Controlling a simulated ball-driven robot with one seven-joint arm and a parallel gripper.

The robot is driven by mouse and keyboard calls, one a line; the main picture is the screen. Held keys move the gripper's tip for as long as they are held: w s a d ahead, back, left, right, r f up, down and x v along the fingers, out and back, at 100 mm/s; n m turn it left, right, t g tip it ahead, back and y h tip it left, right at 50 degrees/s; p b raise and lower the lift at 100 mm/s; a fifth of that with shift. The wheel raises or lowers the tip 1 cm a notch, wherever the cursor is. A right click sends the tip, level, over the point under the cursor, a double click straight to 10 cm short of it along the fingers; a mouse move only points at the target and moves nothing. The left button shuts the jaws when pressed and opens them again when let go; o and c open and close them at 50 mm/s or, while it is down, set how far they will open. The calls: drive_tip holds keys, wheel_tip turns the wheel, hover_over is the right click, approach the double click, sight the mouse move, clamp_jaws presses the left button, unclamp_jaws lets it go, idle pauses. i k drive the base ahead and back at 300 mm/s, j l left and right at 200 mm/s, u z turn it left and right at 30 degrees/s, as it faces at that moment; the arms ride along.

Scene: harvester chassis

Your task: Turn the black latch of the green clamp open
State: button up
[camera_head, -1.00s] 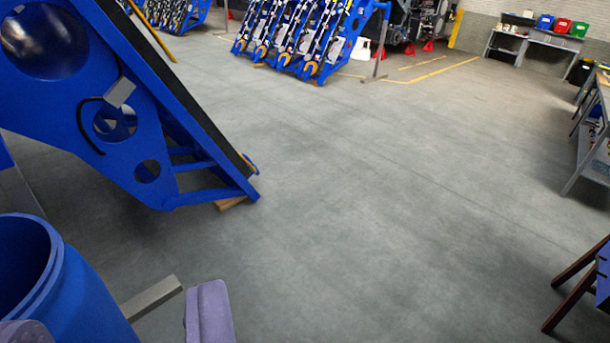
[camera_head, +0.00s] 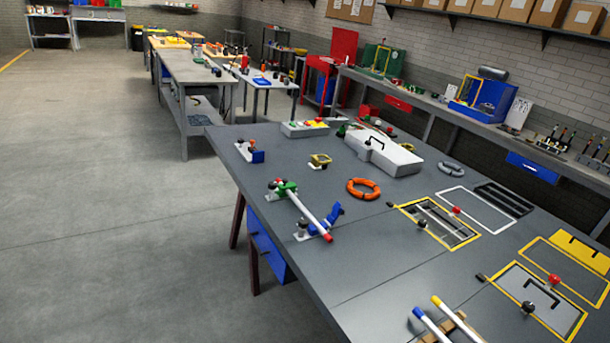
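A small green clamp (camera_head: 287,188) stands on the dark grey table (camera_head: 360,270) near its left edge, at the middle of the view. A white pipe (camera_head: 307,212) with a red end runs from it toward the lower right, past a blue clamp (camera_head: 329,217). Small dark and red parts show around the green clamp, but it is too small to tell which is the black latch or how it is turned. My gripper is not in view.
An orange ring (camera_head: 363,188), a white box (camera_head: 382,153) with a black handle and yellow-framed panels (camera_head: 440,222) share the table. More benches (camera_head: 190,68) stand behind, and a shelf bench (camera_head: 440,108) lines the wall. The floor (camera_head: 110,220) at left is clear.

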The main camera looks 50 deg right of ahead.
sight(272, 185)
drive_tip(key=i+z, duration=0.3)
drive_tip(key=i, duration=0.55)
drive_tip(key=i+j+z, duration=0.1)
drive_tip(key=i+z, duration=0.2)
drive_tip(key=i, duration=0.6)
drive_tip(key=i+l+z, duration=0.2)
drive_tip(key=i+z, duration=0.25)
drive_tip(key=i, duration=0.2)
drive_tip(key=i+z, duration=0.5)
drive_tip(key=i+j, duration=0.05)
drive_tip(key=i, duration=0.05)
